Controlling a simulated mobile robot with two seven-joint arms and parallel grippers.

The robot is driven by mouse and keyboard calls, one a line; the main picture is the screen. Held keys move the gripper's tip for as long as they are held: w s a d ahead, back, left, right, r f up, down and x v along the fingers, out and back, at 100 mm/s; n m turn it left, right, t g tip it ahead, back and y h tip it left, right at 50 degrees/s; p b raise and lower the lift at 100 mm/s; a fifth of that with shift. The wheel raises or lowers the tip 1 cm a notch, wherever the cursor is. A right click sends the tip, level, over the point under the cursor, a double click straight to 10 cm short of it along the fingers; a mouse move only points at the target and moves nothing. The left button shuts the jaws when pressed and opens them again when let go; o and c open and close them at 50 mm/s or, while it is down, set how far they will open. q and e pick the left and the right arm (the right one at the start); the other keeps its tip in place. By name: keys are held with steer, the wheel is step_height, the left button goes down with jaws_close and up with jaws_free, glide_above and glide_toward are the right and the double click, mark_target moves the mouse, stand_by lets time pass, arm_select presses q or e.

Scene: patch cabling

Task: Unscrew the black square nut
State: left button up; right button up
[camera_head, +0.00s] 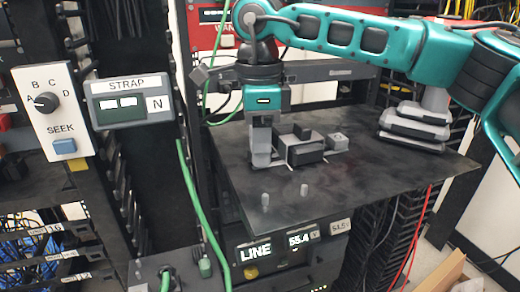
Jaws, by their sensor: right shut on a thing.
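My right gripper (262,150) points straight down over the dark plate (385,175), at the left end of a small grey and black assembly. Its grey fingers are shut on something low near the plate. The fingers hide that thing, so I cannot make out its shape or colour. A dark block (308,156) and a smaller dark piece (302,131) show just right of the fingers. I cannot tell whether either is the black square nut. A light grey square piece (337,140) sits farther right. My left gripper is not in view.
Two short grey posts (265,200) (303,190) stand on the plate's front part. Stacked grey pieces (415,125) stand at the plate's right. A green cable (203,205) hangs along its left. A knob panel (53,110) and STRAP display (130,101) are at left. The plate's front right is clear.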

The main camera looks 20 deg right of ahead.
steer(key=shift+n, duration=0.8)
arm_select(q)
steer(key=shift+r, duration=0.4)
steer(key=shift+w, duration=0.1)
arm_select(e)
steer(key=shift+n+p, duration=0.3)
steer(key=shift+r+n+p, duration=0.1)
steer(key=shift+n+p, duration=0.35)
steer(key=shift+n, duration=0.75)
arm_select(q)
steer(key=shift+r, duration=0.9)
arm_select(e)
steer(key=shift+n, duration=1.1)
